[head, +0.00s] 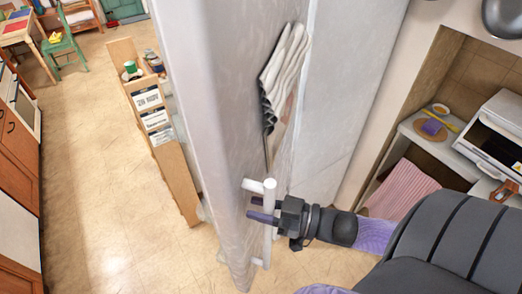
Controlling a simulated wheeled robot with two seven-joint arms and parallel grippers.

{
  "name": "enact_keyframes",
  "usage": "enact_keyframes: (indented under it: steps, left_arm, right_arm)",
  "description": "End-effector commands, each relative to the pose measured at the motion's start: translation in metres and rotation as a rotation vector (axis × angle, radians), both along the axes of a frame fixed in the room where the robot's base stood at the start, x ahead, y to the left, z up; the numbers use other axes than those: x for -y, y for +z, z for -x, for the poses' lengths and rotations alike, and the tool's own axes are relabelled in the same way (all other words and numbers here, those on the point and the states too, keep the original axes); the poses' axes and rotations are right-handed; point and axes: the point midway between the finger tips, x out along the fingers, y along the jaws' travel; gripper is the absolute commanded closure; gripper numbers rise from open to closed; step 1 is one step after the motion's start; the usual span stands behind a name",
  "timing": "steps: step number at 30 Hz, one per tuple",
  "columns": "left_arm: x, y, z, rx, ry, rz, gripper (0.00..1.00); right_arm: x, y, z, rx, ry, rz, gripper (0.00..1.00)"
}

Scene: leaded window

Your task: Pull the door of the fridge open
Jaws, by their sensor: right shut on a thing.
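The fridge door (225,120) is a tall pale grey panel in the middle of the head view, seen steeply from above. A white bar handle (269,202) stands off its lower part. My right gripper (266,219) reaches in from the right and is shut on the handle, with a dark finger showing past the bar on the left. A paler flat panel (350,85) of the fridge lies right of the door. I cannot tell how far the door stands from the fridge body. My left gripper is not in view.
A striped cloth (284,75) hangs by the door above the handle. A wooden shelf unit (172,170) with books and jars stands to the left. Open tiled floor (95,190) lies beyond it. A counter with a white appliance (495,130) is at the right.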

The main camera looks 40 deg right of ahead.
Motion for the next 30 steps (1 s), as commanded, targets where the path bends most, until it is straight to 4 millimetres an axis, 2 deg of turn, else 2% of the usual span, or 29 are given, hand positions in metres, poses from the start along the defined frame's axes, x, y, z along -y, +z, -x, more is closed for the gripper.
enact_keyframes:
  steps: [2, 3, 7, 20, 23, 30]
  left_arm:
    - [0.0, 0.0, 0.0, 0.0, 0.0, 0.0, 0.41]
    - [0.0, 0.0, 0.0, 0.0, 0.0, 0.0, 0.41]
    - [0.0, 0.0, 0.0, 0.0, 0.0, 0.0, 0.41]
    - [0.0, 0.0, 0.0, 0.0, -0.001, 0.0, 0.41]
    - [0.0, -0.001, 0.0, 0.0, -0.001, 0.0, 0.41]
    - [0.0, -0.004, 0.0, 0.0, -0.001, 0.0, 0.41]
  right_arm:
    - [-0.001, -0.001, 0.001, -0.004, 0.002, -0.002, 1.0]
    - [-0.001, -0.001, 0.001, -0.004, 0.002, -0.002, 0.6]
    - [-0.001, -0.001, 0.001, -0.003, 0.001, -0.001, 0.33]
    - [0.001, -0.001, 0.003, -0.004, 0.0, 0.0, 0.33]
    - [0.009, -0.002, 0.013, -0.007, 0.0, 0.0, 0.33]
    - [0.041, -0.003, 0.055, -0.01, -0.001, 0.002, 0.33]
